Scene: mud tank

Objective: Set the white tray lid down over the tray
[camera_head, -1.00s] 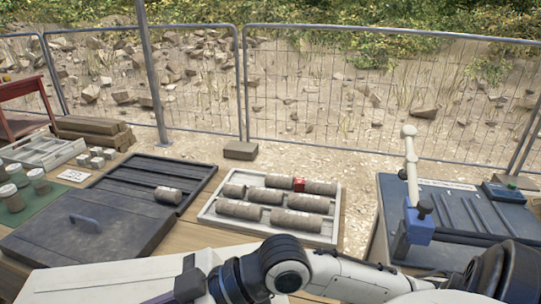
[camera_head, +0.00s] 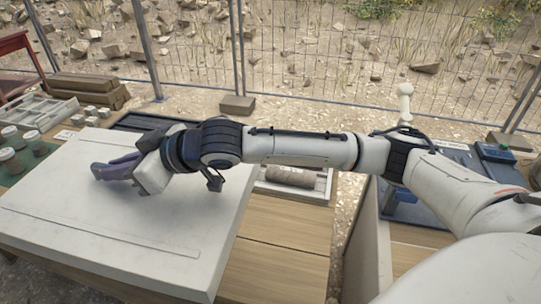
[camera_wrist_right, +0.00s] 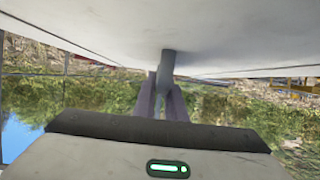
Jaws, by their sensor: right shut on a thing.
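The white tray lid (camera_head: 95,225) is a broad flat panel at the left front in the head view, over the left of the table. My right gripper (camera_head: 112,170), with purple fingers, is on its upper face. In the right wrist view the fingers (camera_wrist_right: 167,100) are shut on the lid's grey handle (camera_wrist_right: 168,64), beside the lid's pale face (camera_wrist_right: 200,30). The white tray (camera_head: 325,183) with cylindrical cores lies right of the lid, mostly hidden behind my right arm. The lid is apart from the tray in the picture. My left gripper is out of view.
Cups (camera_head: 12,137) and a grey rack (camera_head: 40,112) stand at the left. The wooden table (camera_head: 280,250) shows bare right of the lid. A blue machine (camera_head: 480,160) stands at the right, with wire fencing behind.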

